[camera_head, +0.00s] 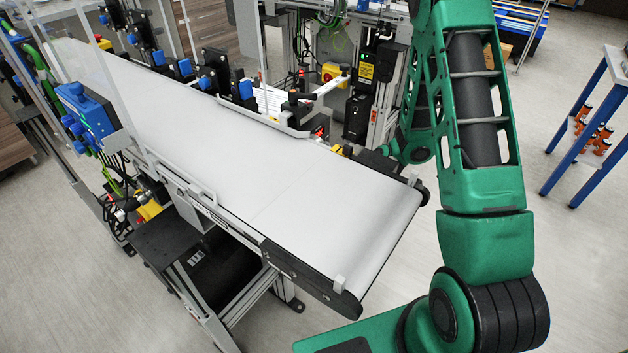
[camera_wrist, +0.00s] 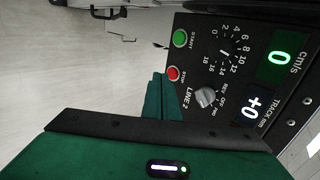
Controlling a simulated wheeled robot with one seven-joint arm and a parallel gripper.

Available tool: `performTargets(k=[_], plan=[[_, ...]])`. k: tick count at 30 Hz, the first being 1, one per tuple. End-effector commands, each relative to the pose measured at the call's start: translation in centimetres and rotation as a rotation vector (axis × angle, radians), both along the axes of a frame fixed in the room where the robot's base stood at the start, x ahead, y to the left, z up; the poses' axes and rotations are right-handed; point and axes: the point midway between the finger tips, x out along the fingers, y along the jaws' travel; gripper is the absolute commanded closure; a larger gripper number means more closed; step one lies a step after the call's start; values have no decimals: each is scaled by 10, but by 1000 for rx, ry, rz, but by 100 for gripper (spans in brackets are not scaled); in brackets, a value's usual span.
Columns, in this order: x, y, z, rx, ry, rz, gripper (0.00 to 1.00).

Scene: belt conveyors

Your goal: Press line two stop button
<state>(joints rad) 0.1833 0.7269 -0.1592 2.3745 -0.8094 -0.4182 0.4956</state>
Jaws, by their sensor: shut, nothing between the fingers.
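The line 2 control panel (camera_wrist: 230,60) fills the right of the wrist view, turned sideways. Its red stop button (camera_wrist: 173,73) sits below the green start button (camera_wrist: 180,38) in the picture, beside the "LINE 2" lettering. My gripper (camera_wrist: 158,82) has its green fingers together and empty. The fingertips appear right beside the red button in the picture; I cannot tell whether they touch it. In the head view my gripper and the panel are not visible.
A grey selector knob (camera_wrist: 205,97) and lit displays reading 0 (camera_wrist: 279,58) and +0 (camera_wrist: 254,107) are on the panel. In the head view a white belt conveyor (camera_head: 270,180) runs diagonally, empty. A blue-framed rack (camera_head: 590,130) stands at the right.

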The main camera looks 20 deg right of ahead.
Motion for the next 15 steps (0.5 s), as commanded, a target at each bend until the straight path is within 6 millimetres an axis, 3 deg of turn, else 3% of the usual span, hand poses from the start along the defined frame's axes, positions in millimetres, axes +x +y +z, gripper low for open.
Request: performTargets(k=[6,15], plan=[[-26,-21,33,-3,-2,-4,100],[-49,-34,58,-6,1,3,100]])
